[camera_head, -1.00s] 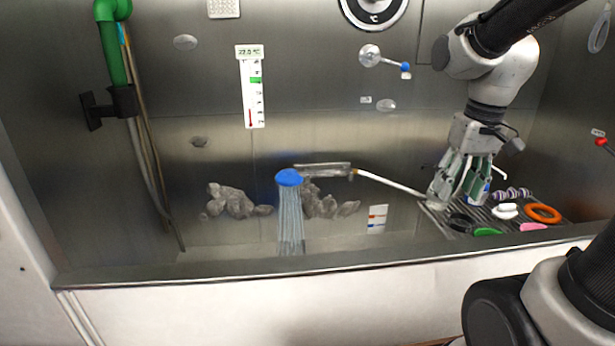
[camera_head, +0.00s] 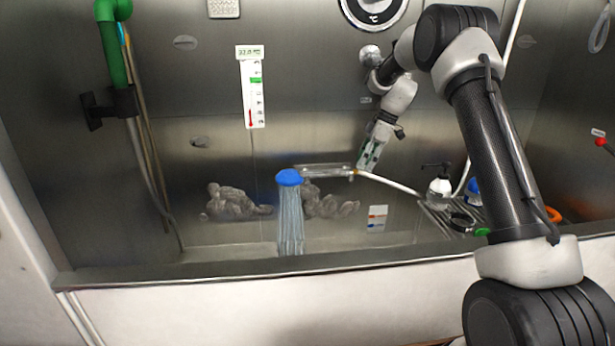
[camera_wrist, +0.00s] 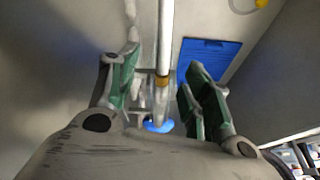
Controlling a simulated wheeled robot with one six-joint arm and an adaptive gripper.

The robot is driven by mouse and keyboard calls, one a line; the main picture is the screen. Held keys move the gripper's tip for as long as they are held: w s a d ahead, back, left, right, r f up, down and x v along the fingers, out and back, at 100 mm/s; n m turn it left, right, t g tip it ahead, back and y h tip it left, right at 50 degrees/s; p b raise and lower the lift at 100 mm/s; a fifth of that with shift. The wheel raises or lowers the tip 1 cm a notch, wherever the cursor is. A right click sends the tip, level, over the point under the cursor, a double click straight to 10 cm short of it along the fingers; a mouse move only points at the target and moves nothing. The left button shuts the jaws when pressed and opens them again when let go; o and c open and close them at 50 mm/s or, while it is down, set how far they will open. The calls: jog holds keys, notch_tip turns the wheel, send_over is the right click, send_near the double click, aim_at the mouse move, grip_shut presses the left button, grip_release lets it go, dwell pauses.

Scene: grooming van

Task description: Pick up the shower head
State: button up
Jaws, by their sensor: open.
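The shower head (camera_head: 289,177) has a blue round head, a clear handle and a brass collar joined to a white hose. Water streams down from it. It hangs above the tub floor with its handle pointing right. It also shows in the wrist view (camera_wrist: 158,127), low between the fingers, partly hidden by my gripper's body. My gripper (camera_head: 369,158) is open, at the handle's right end near the collar. In the wrist view my gripper (camera_wrist: 163,68) has its green-padded fingers on either side of the hose, collar and handle, with visible gaps.
A steel tub wall with a front rim (camera_head: 300,266) surrounds the area. A slatted rack at the right holds a pump bottle (camera_head: 439,192), a black ring (camera_head: 461,221) and other items. A valve knob (camera_head: 370,53) juts out above my gripper. A blue panel (camera_wrist: 210,58) lies beyond the fingers.

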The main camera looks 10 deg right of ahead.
aim_at(325, 170)
jog(key=a+n, duration=0.1)
jog(key=a, duration=0.3)
jog(key=a+n, duration=0.1)
jog(key=a, duration=0.4)
jog(key=shift+s+n, duration=0.15)
jog(key=shift+n, duration=0.25)
jog(key=a, duration=0.3)
jog(key=shift+x, duration=1.5)
jog(key=shift+a+r, duration=0.1)
jog(key=shift+a, duration=0.05)
grip_shut()
